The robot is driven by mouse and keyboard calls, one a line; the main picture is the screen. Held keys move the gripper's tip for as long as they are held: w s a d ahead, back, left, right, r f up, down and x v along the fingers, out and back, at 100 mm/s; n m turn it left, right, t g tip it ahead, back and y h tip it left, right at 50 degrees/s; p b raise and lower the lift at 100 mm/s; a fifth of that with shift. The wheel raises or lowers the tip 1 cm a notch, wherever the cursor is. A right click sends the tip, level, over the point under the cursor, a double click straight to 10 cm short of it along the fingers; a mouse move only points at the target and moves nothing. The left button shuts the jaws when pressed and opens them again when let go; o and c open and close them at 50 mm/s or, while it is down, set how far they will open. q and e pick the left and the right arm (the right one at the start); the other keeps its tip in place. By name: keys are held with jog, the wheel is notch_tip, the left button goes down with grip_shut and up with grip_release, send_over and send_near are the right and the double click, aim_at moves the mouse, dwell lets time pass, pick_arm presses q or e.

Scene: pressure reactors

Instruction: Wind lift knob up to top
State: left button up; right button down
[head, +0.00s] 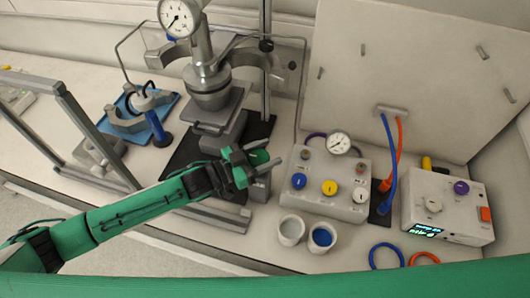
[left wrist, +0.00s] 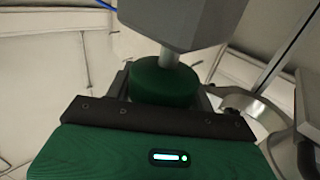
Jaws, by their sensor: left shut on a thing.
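The lift knob (left wrist: 163,84) is a round green knob on a grey shaft under a grey block in the left wrist view. In the head view the green knob (head: 258,158) sits at the front of the reactor stand, partly hidden by the fingers. My left gripper (head: 250,158) is shut around the knob; it also shows in the left wrist view (left wrist: 165,98). The reactor vessel (head: 211,90) with a pressure gauge on top stands behind, above a grey lift platform (head: 215,108). My right gripper is not in view.
A control box (head: 326,182) with blue, yellow and white knobs stands right of the gripper. Two white cups (head: 291,230) (head: 321,238) stand in front of it. A second box (head: 447,207) with a display is farther right. A blue clamp tray (head: 140,119) lies at left.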

pick_arm(q)
jog(key=o, duration=1)
jog(key=shift+s+a+f+b, duration=0.1)
jog(key=shift+s+a+b, duration=0.2)
jog(key=shift+a, duration=0.3)
jog(key=b+v, duration=0.4)
jog(key=v, duration=0.8)
jog(key=shift+s+a, duration=0.2)
jog(key=shift+a, duration=0.05)
